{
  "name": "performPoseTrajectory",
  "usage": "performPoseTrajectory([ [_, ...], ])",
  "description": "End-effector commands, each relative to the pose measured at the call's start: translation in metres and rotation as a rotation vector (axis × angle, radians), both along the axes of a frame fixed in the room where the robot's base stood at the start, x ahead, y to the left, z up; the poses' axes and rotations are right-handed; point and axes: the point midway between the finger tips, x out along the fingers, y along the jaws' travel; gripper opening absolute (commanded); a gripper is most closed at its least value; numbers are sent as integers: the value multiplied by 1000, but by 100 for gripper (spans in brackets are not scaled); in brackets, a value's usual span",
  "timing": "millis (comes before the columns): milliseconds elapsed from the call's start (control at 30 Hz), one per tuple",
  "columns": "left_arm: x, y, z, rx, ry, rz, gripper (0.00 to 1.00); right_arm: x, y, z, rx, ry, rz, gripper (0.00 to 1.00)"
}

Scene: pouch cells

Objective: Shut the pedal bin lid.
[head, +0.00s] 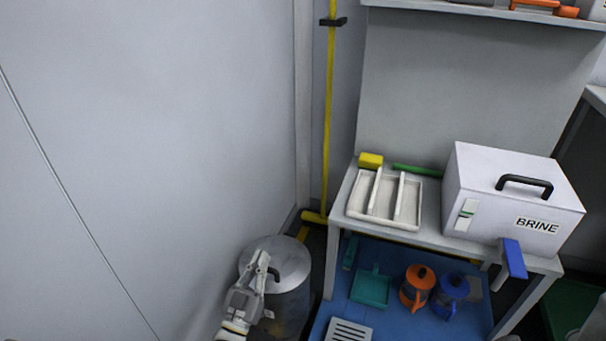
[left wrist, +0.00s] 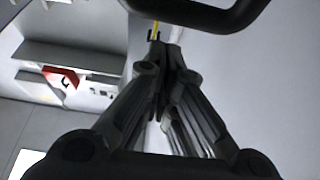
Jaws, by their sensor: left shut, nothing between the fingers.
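The pedal bin (head: 290,285) is a round grey metal bin on the floor by the wall, low in the head view. Its lid (head: 288,257) lies over the top and looks about level; my gripper hides part of its near edge, so I cannot tell whether a gap is left. A dark curved handle shows at the lid, and a dark curved bar (left wrist: 205,18) crosses the top of the left wrist view. My left gripper (head: 263,263) is over the lid, shut and empty; its fingers (left wrist: 160,60) meet in the left wrist view. Contact with the lid is unclear.
A grey table (head: 430,238) stands to the right with a white tray (head: 353,205) and a white BRINE box (head: 480,190). Below it, a blue mat (head: 385,325) holds orange and blue jugs. A yellow pole (head: 328,120) stands behind the bin.

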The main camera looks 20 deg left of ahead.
Motion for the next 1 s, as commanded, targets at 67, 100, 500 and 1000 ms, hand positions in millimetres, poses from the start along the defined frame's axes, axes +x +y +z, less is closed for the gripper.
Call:
performPoseTrajectory([
  [67, -1, 0, -7, 1, -18, 1, 0, -2, 0, -7, 4, -10, 1, 0],
  [100, -2, 0, -9, 1, -28, 1, 0, -2, 0, -9, 3, -9, 1, 0],
  [500, -11, -1, -24, 1, -36, 0, 0, -1, 0, -28, 2, -7, 0, 0],
  [1000, -14, -1, -33, 1, -34, 0, 0, 2, 1, -26, -4, -29, 0, 0],
])
